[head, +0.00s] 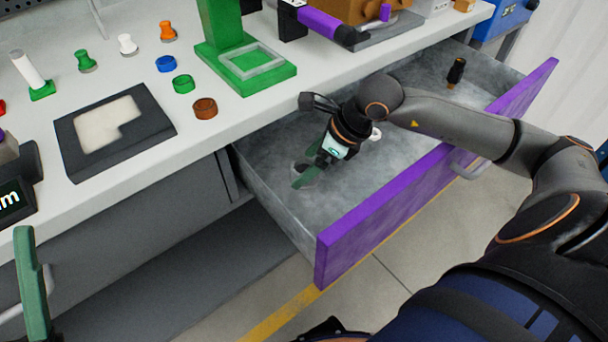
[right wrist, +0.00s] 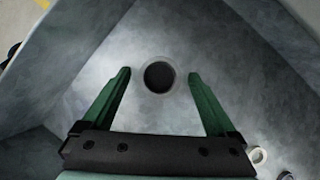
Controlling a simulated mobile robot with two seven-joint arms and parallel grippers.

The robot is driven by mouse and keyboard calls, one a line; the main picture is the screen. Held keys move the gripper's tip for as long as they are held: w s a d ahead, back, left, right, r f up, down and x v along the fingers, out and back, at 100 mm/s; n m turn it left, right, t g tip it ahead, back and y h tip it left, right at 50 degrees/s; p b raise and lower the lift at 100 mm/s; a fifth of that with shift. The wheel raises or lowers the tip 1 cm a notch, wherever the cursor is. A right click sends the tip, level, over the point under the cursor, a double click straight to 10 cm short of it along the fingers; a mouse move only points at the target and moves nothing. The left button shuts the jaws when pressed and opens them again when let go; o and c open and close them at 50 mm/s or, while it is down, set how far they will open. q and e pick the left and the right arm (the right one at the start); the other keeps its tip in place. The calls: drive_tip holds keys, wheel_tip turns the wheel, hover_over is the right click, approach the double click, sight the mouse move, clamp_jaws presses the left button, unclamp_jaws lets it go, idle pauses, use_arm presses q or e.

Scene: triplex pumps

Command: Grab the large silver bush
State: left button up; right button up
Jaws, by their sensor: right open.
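A silver ring-shaped bush with a dark round hole (right wrist: 159,66) lies on the grey drawer floor in the right wrist view. In the head view it is mostly hidden by my right gripper. My right gripper (head: 303,168) reaches down into the open drawer, its green fingers spread. In the right wrist view the open fingers (right wrist: 158,85) stand on either side of the bush, with a gap to it on both sides; nothing is held. My left gripper shows only as a green finger (head: 31,285) at the lower left of the head view, so its opening is unclear.
The drawer (head: 430,195) has a purple front and raised walls around my right gripper. A small white ring (right wrist: 258,155) lies to the right in it, and a black and gold piece (head: 456,72) stands at its far end. Bushes and fixtures stand on the bench (head: 215,130).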

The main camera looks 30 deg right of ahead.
drive_tip(key=shift+c, duration=0.2)
clamp_jaws()
idle(0.6)
